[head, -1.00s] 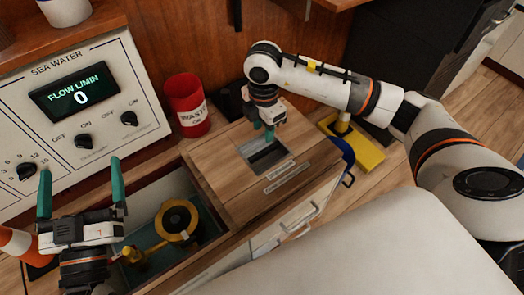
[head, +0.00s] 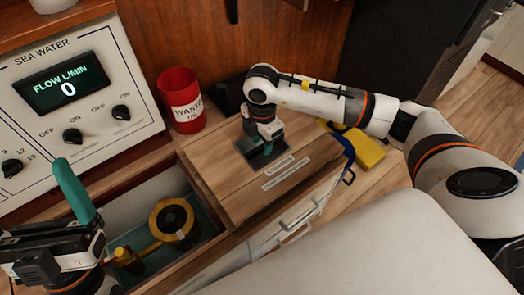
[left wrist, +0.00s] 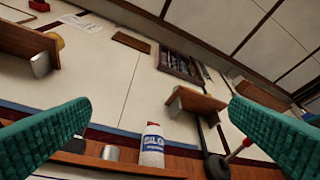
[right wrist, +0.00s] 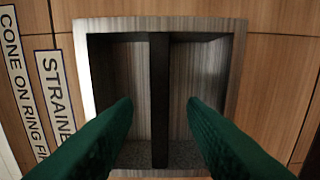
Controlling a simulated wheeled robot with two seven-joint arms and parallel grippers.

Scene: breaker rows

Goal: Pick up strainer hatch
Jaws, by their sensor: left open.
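The strainer hatch (head: 215,172) is a wooden panel on the counter with a recessed metal-framed pull and label plates beside it. In the right wrist view the recess (right wrist: 240,40) has a dark bar (right wrist: 160,75) across its middle. My right gripper (head: 262,148) points down at this recess. In the right wrist view its green fingers are open, one on each side of the bar, with gaps between them and the bar. The hatch looks closed and flat. My left gripper (left wrist: 160,108) is open and empty, at the lower left of the head view.
An open bay left of the hatch holds a yellow ring-shaped part (head: 174,221). A red waste cup (head: 182,101) stands behind the hatch. A yellow object (head: 362,150) is on the floor beyond the counter.

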